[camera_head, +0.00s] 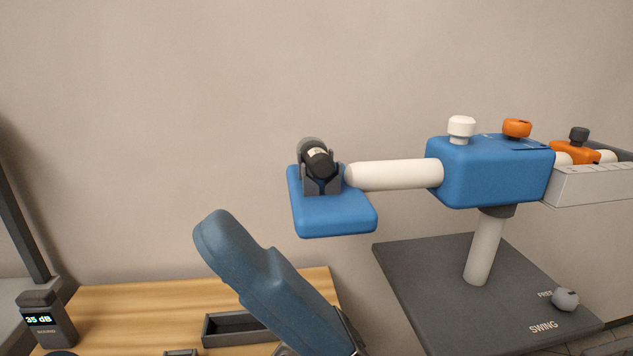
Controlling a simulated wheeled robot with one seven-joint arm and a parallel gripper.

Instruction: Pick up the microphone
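The microphone (316,158) appears to be the dark, rounded piece with a grey end and a pale patch. It sits in a dark forked cradle (321,187) on a small blue platform (336,217), near the middle of the picture. A thick white bar (395,175) runs from beside the cradle to a blue housing (488,172) at the right. A blue link of my arm rises at the bottom centre, below and left of the platform. My gripper does not show, so I cannot see its fingers or its distance from the microphone.
The housing stands on a pale post (484,248) over a dark base plate (450,290) marked "SWING". White (460,128) and orange (516,127) knobs top it. A wooden table (150,308) at lower left bears a dark tray (222,327). A meter (45,320) reads "35 dB".

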